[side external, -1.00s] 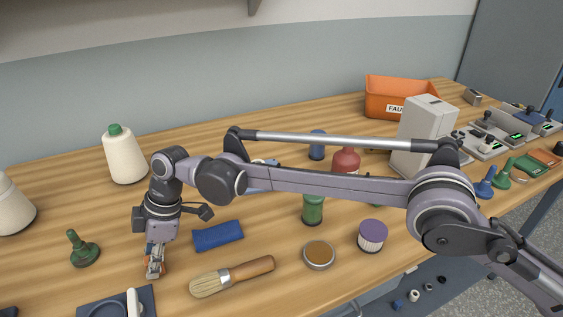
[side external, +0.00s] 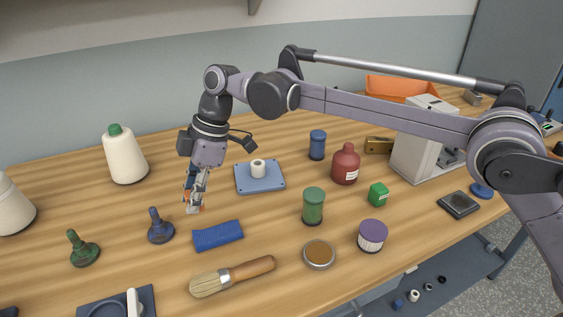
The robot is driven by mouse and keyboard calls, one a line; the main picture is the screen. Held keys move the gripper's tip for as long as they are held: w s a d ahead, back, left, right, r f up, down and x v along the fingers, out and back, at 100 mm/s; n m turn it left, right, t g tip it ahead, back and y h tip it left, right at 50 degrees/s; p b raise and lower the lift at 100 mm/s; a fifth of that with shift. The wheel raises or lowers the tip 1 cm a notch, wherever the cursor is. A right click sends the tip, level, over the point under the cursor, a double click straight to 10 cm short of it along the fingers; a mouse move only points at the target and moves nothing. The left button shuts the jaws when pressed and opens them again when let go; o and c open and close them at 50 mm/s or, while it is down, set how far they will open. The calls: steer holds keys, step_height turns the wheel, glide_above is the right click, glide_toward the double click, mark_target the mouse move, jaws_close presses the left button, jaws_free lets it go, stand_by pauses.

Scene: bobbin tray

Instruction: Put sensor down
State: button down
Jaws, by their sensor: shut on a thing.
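My gripper (side external: 194,207) points down at the left-centre of the bench, just behind and left of the blue ribbed block (side external: 218,236). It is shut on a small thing. The fingers hide most of that thing and only a small pale bit shows between the tips, so I cannot make out the sensor's shape. The fingertips are low, close to the wooden top; I cannot tell whether the held thing touches it.
A blue peg on a round base (side external: 160,229) stands left of my gripper. A blue plate with a white bobbin (side external: 258,189) lies to its right. A brush (side external: 235,275) lies in front. A white cone (side external: 124,158) stands behind left. Bare wood surrounds the fingertips.

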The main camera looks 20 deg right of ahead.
steer(key=d+r+m+t, duration=0.1)
steer(key=d+r+m, duration=0.1)
steer(key=d, duration=1.7)
steer(key=d+r+m+t, duration=0.1)
steer(key=d+r+m, duration=0.15)
steer(key=d, duration=1.55)
steer(key=s+d+m, duration=0.2)
steer(key=s+d, duration=0.6)
steer(key=d, duration=0.5)
steer(key=s+d+f+m+t+h, duration=0.1)
steer(key=s+d+f+m, duration=0.1)
steer(key=s+d, duration=0.35)
steer(key=s+d+f+m, duration=0.1)
steer(key=s+d+f, duration=0.1)
steer(key=s, duration=0.7)
steer(key=shift+t, duration=0.3)
steer(key=w+a+f, duration=0.4)
steer(key=a, duration=0.1)
steer(key=w+a+f, duration=0.3)
steer(key=shift+a, duration=0.15)
steer(key=shift+f, duration=2)
steer(key=shift+f, duration=0.1)
